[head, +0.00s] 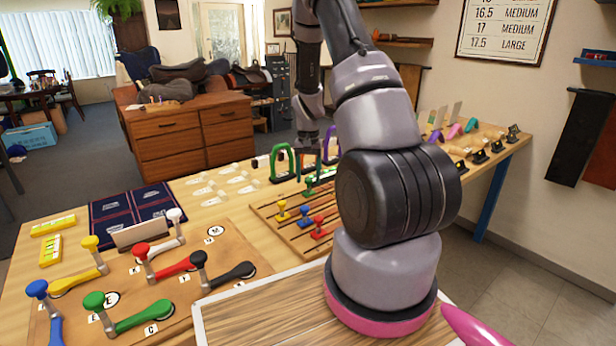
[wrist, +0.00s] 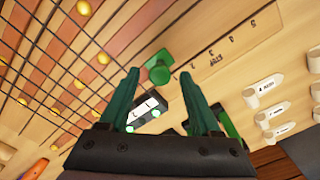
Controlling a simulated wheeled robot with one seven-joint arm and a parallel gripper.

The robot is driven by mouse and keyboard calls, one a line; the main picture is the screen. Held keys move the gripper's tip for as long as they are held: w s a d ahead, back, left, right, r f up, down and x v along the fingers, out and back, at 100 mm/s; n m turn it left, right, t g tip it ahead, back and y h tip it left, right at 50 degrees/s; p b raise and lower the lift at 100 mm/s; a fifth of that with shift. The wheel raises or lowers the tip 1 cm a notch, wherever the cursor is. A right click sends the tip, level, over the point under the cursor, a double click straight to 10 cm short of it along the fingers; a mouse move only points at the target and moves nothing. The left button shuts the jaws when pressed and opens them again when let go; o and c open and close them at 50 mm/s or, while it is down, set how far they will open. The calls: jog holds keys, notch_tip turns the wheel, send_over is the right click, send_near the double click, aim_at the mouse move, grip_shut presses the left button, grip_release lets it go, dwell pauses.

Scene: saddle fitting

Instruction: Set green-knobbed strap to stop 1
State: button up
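The green-knobbed strap's knob (head: 309,183) stands on the wooden rail board (head: 262,212) in the head view. In the wrist view the green knob (wrist: 158,68) shows just beyond and between my fingertips, beside a printed row of stop numbers (wrist: 215,52). My gripper (wrist: 160,80) has two dark green fingers spread apart, with nothing held between them. I cannot tell the exact height gap between fingers and knob.
Yellow (head: 282,210), blue (head: 304,215) and red (head: 319,228) knobs stand close by on the same board. A green arch (head: 284,162) stands behind. Several coloured levers fill a board at front left. White labelled pegs (wrist: 268,85) lie right in the wrist view.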

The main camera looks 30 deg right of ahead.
notch_tip(320, 180, up, 11)
dwell(0.6)
jog(key=shift+f, duration=0.1)
